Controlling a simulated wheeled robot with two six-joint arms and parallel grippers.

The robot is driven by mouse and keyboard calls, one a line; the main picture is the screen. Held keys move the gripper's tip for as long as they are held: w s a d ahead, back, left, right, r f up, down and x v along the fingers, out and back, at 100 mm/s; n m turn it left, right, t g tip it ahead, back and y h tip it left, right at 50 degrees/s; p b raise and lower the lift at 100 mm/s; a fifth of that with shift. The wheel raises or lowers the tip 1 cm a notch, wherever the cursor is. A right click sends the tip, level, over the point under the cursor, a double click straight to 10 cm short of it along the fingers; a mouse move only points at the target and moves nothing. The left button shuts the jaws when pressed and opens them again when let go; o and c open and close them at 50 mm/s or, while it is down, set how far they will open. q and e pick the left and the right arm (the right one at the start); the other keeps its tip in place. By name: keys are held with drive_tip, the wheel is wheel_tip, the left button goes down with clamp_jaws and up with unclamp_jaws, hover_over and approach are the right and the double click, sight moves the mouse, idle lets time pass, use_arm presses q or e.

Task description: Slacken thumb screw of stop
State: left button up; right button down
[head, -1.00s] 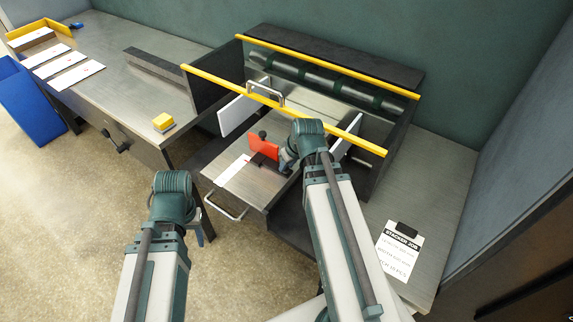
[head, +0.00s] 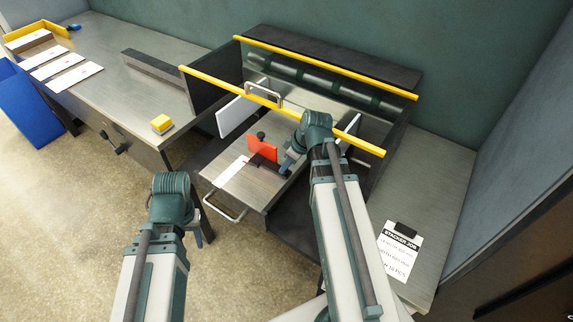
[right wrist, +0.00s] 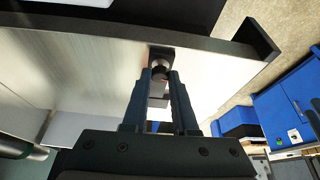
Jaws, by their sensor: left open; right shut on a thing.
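The stop is a red upright plate (head: 262,147) on a dark base (head: 264,163), standing on the metal tray of the stacker. A black knob shows at the top of the red plate. My right gripper (head: 284,168) is low at the right end of the dark base. In the right wrist view, my right gripper (right wrist: 160,78) is shut on a dark round thumb screw (right wrist: 159,67), with a grey block and a bit of red behind it. My left gripper (head: 204,234) is open and away from the stop, mostly hidden behind its own wrist.
White side plates (head: 237,115) flank the tray. A wire loop (head: 224,207) sticks out at the tray's front. A job sheet (head: 398,252) lies at the right. The left table (head: 110,90) holds white cards.

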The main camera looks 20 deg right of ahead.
drive_tip(key=c, duration=0.7)
unclamp_jaws()
drive_tip(key=shift+r, duration=0.1)
